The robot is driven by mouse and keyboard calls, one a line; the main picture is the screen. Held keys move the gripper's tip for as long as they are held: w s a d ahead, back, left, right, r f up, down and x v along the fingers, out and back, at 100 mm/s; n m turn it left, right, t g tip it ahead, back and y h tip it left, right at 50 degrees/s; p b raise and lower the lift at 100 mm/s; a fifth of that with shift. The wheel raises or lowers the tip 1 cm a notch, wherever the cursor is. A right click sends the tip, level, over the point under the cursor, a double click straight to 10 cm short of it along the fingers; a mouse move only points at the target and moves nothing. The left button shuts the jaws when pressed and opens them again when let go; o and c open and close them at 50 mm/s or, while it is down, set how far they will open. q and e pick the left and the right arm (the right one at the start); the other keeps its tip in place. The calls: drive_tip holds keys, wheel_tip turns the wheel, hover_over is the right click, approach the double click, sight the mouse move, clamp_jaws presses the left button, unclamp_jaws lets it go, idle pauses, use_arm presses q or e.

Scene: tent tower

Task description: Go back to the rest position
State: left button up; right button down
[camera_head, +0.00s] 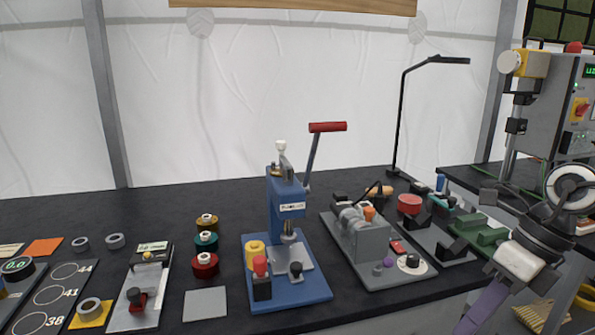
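Part of my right arm shows at the lower right, with a purple link, a white section and dark joints, raised in front of the right-hand table. Dark grey parts (503,200) stick out to the left of its upper joint and may be my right gripper. I cannot tell whether they are open or shut, and I see nothing held there. My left arm and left gripper are not in view.
A blue hand press (287,230) with a red-handled lever stands mid-table. A grey machine (362,240) stands to its right. Spools (205,265), a grey plate (205,304) and a ring board (50,297) lie left. A black lamp (398,125) rises behind.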

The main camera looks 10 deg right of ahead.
wheel_tip(320, 180, down, 21)
drive_tip(key=a+m+t, duration=0.1)
drive_tip(key=m+t, duration=1.2)
drive_tip(key=m, duration=1.4)
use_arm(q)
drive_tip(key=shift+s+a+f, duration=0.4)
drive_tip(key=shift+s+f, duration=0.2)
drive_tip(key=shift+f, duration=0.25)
use_arm(e)
drive_tip(key=s+a+f+m+g+h, duration=0.1)
drive_tip(key=s+a+f+m+g, duration=0.4)
drive_tip(key=s+a+f+m, duration=0.6)
drive_tip(key=s+a+f, duration=0.1)
drive_tip(key=a+f, duration=0.2)
drive_tip(key=a, duration=0.1)
drive_tip(key=shift+a+h, duration=0.3)
drive_tip(key=shift+h, duration=0.1)
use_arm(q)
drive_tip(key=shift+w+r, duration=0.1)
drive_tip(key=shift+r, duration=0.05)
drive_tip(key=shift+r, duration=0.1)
use_arm(e)
drive_tip(key=shift+w, duration=0.1)
